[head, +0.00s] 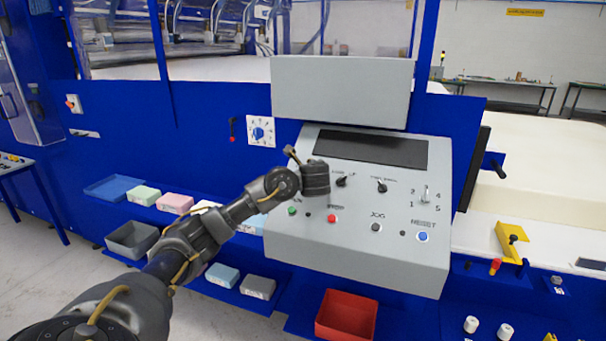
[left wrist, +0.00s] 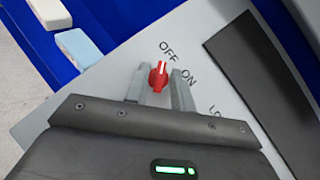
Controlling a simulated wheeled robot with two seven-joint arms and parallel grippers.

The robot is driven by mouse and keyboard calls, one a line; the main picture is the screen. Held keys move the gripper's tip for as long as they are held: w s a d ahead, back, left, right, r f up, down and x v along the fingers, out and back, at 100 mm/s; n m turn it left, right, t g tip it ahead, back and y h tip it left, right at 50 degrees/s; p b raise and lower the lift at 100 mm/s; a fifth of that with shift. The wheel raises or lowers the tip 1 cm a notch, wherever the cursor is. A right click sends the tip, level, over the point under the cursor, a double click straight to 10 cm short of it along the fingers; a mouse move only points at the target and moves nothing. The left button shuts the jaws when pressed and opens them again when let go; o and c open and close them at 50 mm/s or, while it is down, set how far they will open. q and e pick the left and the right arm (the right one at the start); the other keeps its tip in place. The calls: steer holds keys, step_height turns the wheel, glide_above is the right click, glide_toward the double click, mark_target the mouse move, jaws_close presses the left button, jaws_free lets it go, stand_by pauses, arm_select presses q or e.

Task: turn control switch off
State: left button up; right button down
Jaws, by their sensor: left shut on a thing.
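The control switch (left wrist: 158,78) is a red knob with a white mark, on the sloped grey panel in the left wrist view. Its mark points up in that picture, toward the OFF label (left wrist: 168,50); the ON label (left wrist: 188,78) is to its right. My left gripper (left wrist: 161,84) has a grey finger on each side of the knob and is shut on it. In the head view, my left gripper (head: 315,178) is over the upper left of the control panel (head: 370,245) and hides the switch. My right gripper is in neither view.
The panel has two black knobs (head: 381,186), a lever (head: 425,194), a red button (head: 332,218) and a blue button (head: 422,237). A dark screen (head: 372,149) lies above them. A red bin (head: 346,314) is below, and foam blocks (head: 175,203) are on a blue shelf.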

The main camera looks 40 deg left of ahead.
arm_select(q)
steer(key=o, duration=0.6)
steer(key=shift+o, duration=0.2)
steer(key=v, duration=1)
steer(key=shift+s+d+b, duration=0.25)
steer(key=shift+s+b, duration=0.05)
